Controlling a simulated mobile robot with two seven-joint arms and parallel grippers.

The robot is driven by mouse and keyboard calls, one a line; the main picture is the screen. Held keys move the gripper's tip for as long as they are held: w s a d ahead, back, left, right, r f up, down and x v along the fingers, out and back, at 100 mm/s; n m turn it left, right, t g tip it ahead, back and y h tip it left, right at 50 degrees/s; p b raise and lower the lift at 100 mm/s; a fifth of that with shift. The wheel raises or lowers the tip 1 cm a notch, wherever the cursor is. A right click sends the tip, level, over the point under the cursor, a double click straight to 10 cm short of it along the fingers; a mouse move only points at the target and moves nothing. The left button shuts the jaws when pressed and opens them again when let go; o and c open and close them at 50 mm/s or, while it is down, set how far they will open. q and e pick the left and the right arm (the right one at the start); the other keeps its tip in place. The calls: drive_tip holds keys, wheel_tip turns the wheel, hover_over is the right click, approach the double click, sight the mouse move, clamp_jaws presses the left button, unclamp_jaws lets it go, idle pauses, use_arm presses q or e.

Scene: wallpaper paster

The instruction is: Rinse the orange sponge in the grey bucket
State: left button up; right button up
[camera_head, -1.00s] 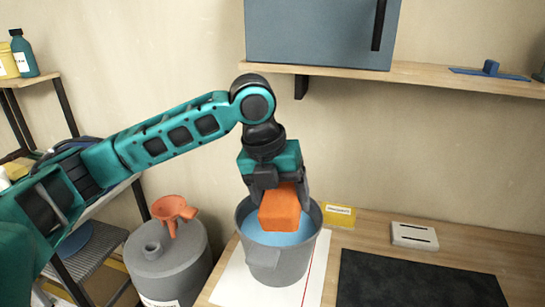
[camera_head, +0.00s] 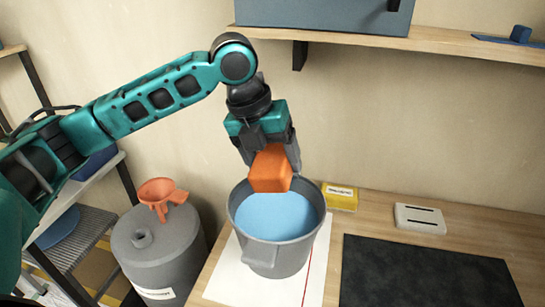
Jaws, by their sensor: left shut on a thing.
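The orange sponge (camera_head: 270,172) is held in my left gripper (camera_head: 270,160), which is shut on it and points down. The sponge is over the back part of the grey bucket (camera_head: 272,257), above the blue water (camera_head: 280,218); its lower edge overlaps the bucket's far rim in the picture. The bucket stands upright on a white sheet at the left end of the wooden table. My right gripper does not show.
A yellow box (camera_head: 341,196) stands just right of the bucket, and a white block (camera_head: 420,219) lies further right. A black mat (camera_head: 425,275) covers the table's front right. A grey drum (camera_head: 160,250) with an orange funnel (camera_head: 162,196) stands left. A shelf (camera_head: 440,42) hangs above.

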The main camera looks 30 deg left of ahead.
use_arm(q)
wheel_tip(320, 180, down, 10)
drive_tip(key=b, duration=0.6)
drive_tip(key=shift+f, duration=0.15)
idle(0.5)
drive_tip(key=shift+f, duration=1.15)
drive_tip(key=shift+f, duration=0.1)
